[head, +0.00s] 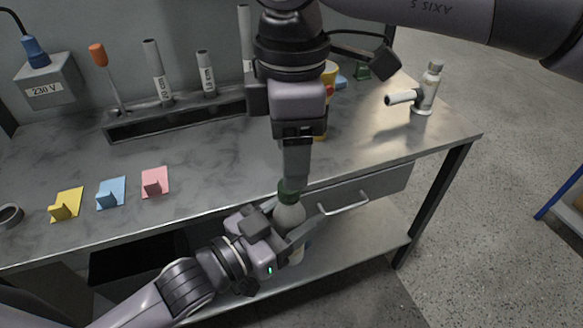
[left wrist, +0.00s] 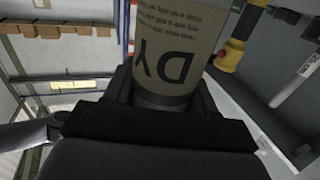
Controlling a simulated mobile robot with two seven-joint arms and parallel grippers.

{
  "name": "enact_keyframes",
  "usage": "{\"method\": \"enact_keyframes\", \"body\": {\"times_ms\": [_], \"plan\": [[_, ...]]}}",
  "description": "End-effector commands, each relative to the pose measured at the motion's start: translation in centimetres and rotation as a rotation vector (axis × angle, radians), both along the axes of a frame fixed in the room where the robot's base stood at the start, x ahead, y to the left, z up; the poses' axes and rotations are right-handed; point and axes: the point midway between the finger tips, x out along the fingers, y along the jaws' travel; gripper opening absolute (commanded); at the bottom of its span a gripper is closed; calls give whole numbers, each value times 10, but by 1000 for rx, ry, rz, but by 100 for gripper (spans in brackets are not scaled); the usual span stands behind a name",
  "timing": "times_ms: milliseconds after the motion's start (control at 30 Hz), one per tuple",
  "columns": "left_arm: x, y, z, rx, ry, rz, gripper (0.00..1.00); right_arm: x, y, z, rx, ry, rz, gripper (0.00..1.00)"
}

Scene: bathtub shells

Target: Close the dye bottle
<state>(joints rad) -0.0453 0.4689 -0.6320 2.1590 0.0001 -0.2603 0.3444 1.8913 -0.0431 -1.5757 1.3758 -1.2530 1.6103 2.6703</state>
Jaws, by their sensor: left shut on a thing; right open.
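The dye bottle (head: 288,218) is pale grey-white, with a green cap (head: 288,188) at its top. It is held in front of the bench's edge, roughly upright. My left gripper (head: 291,223) is shut on the bottle's body. In the left wrist view the bottle's label (left wrist: 180,45) shows the letters "DY" between the fingers. My right gripper (head: 292,178) points down from above, open, with its fingers at the cap. I cannot tell whether they touch it. The fingers hide part of the cap and neck.
The metal bench (head: 220,165) carries yellow (head: 66,205), blue (head: 111,193) and pink (head: 155,183) tabbed pieces. Behind stands a rack (head: 170,119) with tubes and an orange-handled tool (head: 98,56). A small bottle (head: 430,88) stands at the right. A drawer handle (head: 344,205) projects near the held bottle.

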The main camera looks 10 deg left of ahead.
Motion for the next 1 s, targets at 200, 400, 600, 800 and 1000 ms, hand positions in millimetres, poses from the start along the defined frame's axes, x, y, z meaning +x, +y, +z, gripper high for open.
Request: {"method": "enact_keyframes", "body": {"times_ms": [200,400,600,800,1000], "plan": [[0,0,1,-1,-2,0,0,0,0,46,1,-3,-1,61],[0,0,1,-1,-2,0,0,0,0,69,0,-1,-1,61],[0,0,1,-1,-2,0,0,0,0,73,-1,1,1,61],[0,0,1,-1,-2,0,0,0,0,73,0,0,1,61],[0,0,1,-1,-2,0,0,0,0,72,0,0,0,61]]}}
